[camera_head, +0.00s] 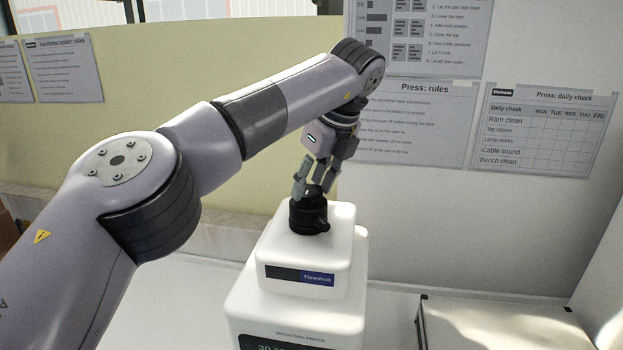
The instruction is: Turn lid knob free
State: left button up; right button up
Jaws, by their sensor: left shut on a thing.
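A white press (257,303) stands on the bench, with a dark label strip on its upper block and a dark display low on its front. A black lid knob (308,222) sits on top of the upper block. My left gripper (313,193) points down from above, its fingers shut on the top of the knob. The fingers and wrist hide part of the knob's top. The knob looks upright and seated on the white block. My right gripper is out of view.
A light box with a dark edge (490,325) stands on the bench at the lower right. Paper sheets, including a daily check chart (545,130), hang on the wall behind. The white bench (190,300) is bare left of the press.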

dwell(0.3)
pick_arm(q)
jog(key=o, duration=1.2)
jog(key=shift+c, duration=0.2)
jog(key=v, duration=0.7)
jog(key=shift+r, duration=0.25)
